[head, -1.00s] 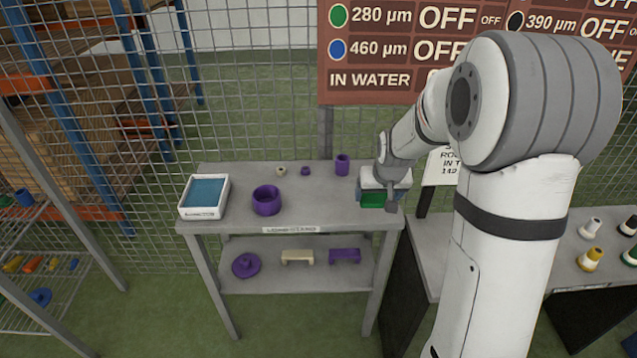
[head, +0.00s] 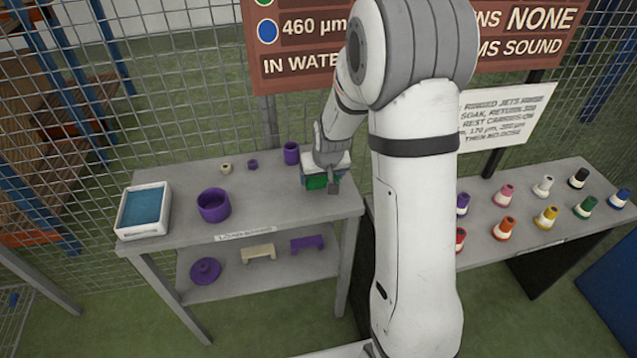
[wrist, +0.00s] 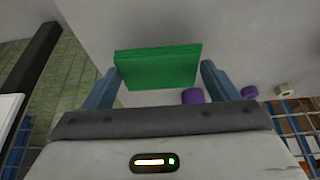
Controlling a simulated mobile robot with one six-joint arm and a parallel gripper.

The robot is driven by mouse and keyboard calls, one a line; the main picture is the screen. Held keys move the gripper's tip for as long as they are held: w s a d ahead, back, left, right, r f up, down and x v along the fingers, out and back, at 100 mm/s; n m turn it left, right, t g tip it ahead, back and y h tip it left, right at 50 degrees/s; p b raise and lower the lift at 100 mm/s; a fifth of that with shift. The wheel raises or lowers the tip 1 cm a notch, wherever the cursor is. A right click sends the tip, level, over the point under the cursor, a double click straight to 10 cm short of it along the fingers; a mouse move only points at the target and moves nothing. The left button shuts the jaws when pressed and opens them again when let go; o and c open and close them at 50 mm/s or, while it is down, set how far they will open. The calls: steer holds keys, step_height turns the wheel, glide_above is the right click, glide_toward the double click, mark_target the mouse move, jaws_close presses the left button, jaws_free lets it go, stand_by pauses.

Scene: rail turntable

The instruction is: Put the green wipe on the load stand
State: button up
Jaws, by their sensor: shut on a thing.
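The green wipe (head: 316,183) is a flat green block, and it also shows in the wrist view (wrist: 158,66). My gripper (head: 322,182) is shut on it, with a blue finger at each side in the wrist view (wrist: 160,82). The load stand (head: 270,210) is a grey two-level table with a name label on its front edge. My gripper and the wipe are at the right end of its top. I cannot tell whether the wipe touches the surface. My gripper partly hides the wipe in the head view.
A white tray with a blue inside (head: 143,211), a purple ring-shaped cup (head: 213,205) and small pieces stand on the top. A purple cylinder (head: 291,153) is just left of my gripper. A right-hand table (head: 520,240) holds several coloured jets. The stand's front middle is clear.

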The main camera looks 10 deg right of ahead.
mark_target(323, 182)
steer(key=shift+f, duration=1.7)
steer(key=shift+s, duration=0.1)
steer(key=shift+f, duration=0.2)
steer(key=o, duration=0.8)
steer(key=shift+r, duration=0.1)
steer(key=v, duration=1.2)
steer(key=shift+g, duration=0.9)
steer(key=s+r, duration=0.3)
steer(key=s, duration=0.4)
steer(key=s+r, duration=0.2)
steer(key=s, duration=0.6)
steer(key=s+r, duration=0.3)
steer(key=s, duration=0.4)
steer(key=shift+s+a+r, duration=0.25)
steer(key=shift+s+r, duration=0.05)
